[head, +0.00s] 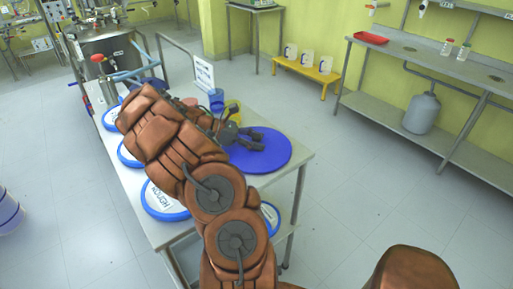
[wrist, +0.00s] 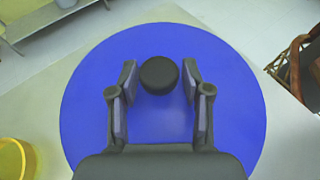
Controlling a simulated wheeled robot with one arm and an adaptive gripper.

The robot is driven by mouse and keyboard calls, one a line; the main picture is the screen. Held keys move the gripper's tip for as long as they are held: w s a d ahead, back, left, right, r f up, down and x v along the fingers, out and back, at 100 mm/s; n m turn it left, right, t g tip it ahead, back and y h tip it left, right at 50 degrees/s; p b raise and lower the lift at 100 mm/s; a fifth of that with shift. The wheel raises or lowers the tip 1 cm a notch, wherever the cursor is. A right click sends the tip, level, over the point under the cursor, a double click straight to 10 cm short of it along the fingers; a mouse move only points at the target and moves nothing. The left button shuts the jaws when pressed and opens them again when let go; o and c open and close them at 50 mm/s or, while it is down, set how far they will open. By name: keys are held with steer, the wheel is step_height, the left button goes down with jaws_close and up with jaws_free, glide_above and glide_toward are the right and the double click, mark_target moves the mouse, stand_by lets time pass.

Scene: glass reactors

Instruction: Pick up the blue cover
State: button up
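The blue cover (head: 268,152) is a flat round disc near the right end of the metal table (head: 296,160). In the wrist view the blue cover (wrist: 160,45) fills the middle, with a round black knob (wrist: 159,75) at its centre. My gripper (head: 258,139) is over the cover in the head view. In the wrist view my gripper (wrist: 160,76) has its two fingers apart, one on each side of the knob, with a gap on both sides. I cannot tell how far the fingertips are above the cover.
Several white discs with blue rims, one a labelled disc (head: 163,200), lie along the table's left side. A yellow container (wrist: 14,160) stands beside the cover. A blue cup (head: 216,98) and a white sign (head: 204,74) are behind my arm. Floor to the right is clear.

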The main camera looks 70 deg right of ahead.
jaws_close()
stand_by(0.3)
